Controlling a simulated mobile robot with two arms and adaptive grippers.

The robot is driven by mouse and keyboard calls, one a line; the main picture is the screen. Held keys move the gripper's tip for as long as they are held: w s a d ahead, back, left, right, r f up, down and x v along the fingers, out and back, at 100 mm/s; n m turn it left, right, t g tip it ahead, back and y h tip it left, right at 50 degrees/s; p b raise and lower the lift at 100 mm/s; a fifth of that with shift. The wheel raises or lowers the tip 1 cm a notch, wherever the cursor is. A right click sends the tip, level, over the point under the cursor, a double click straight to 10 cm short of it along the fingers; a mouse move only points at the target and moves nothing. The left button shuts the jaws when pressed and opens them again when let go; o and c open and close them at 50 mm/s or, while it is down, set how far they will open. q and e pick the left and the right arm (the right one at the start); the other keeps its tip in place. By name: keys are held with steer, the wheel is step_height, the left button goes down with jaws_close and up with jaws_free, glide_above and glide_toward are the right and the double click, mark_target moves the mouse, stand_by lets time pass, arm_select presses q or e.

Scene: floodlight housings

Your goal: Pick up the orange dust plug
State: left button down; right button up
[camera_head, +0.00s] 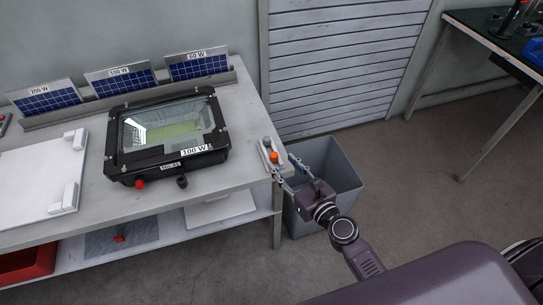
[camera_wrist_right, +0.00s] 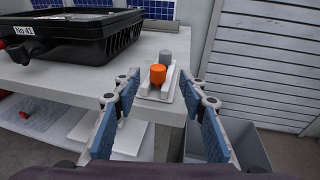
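The orange dust plug (camera_head: 274,157) sits in a small light holder (camera_head: 265,148) at the right edge of the workbench. In the right wrist view the orange plug (camera_wrist_right: 158,74) stands at the near end of the holder (camera_wrist_right: 167,92), with a grey plug (camera_wrist_right: 165,57) behind it. My right gripper (camera_head: 284,179) is open just off the table edge, close to the holder. In the right wrist view its blue-padded fingers (camera_wrist_right: 164,98) are spread apart, with the holder and orange plug seen between and beyond them. Nothing is between the pads. My left gripper is not in view.
A black floodlight housing (camera_head: 168,135) labelled 100 W lies on the workbench (camera_head: 230,168), with small solar panels (camera_head: 120,77) behind it. A white board (camera_head: 40,180) lies at left. A grey bin (camera_head: 345,175) stands on the floor below my right gripper.

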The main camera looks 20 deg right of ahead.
mark_target(276, 158)
steer(key=x, duration=0.6)
steer(key=shift+s+a, duration=0.1)
steer(key=shift+a, duration=0.05)
steer(key=c, duration=0.9)
